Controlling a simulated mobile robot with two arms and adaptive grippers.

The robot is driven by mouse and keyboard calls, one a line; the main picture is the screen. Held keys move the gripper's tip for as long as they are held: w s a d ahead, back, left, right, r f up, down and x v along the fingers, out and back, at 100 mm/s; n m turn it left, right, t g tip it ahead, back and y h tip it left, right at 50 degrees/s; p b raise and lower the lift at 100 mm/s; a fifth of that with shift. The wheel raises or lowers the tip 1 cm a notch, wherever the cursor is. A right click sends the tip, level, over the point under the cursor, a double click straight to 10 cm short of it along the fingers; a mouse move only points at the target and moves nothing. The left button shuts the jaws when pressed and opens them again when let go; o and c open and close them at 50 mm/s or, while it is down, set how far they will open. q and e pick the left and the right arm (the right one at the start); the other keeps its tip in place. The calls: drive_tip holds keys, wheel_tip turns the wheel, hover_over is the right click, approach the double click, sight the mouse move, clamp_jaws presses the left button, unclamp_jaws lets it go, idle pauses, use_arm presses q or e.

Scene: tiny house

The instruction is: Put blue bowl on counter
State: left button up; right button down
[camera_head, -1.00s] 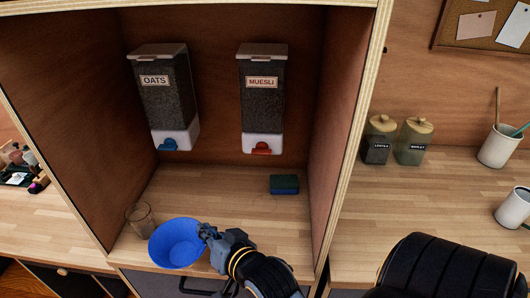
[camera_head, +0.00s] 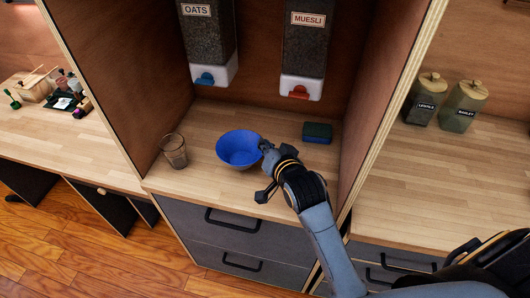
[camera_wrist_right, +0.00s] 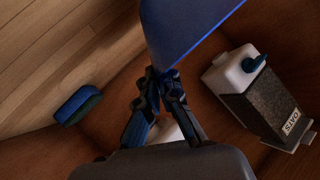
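The blue bowl (camera_head: 238,150) is upright over the wooden counter (camera_head: 210,185) inside the open cabinet; I cannot tell whether its base touches the wood. My right gripper (camera_head: 266,148) is at the bowl's right rim. In the right wrist view the bowl (camera_wrist_right: 185,25) fills the top middle, and the fingertips of the right gripper (camera_wrist_right: 162,76) are closed together on its rim. My left gripper is not in view.
A clear glass (camera_head: 173,151) stands left of the bowl. A dark sponge (camera_head: 317,132) lies behind it to the right. Oats (camera_head: 208,45) and muesli (camera_head: 305,50) dispensers hang above. The cabinet's right wall (camera_head: 385,110) stands beside my arm. Drawers (camera_head: 235,225) are below.

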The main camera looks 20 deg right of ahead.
wheel_tip(320, 180, down, 2)
drive_tip(key=shift+f, duration=0.25)
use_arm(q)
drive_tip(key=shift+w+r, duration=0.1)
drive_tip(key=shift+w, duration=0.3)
use_arm(e)
drive_tip(key=shift+f, duration=0.25)
drive_tip(key=shift+f, duration=0.15)
drive_tip(key=c, duration=1.5)
unclamp_jaws()
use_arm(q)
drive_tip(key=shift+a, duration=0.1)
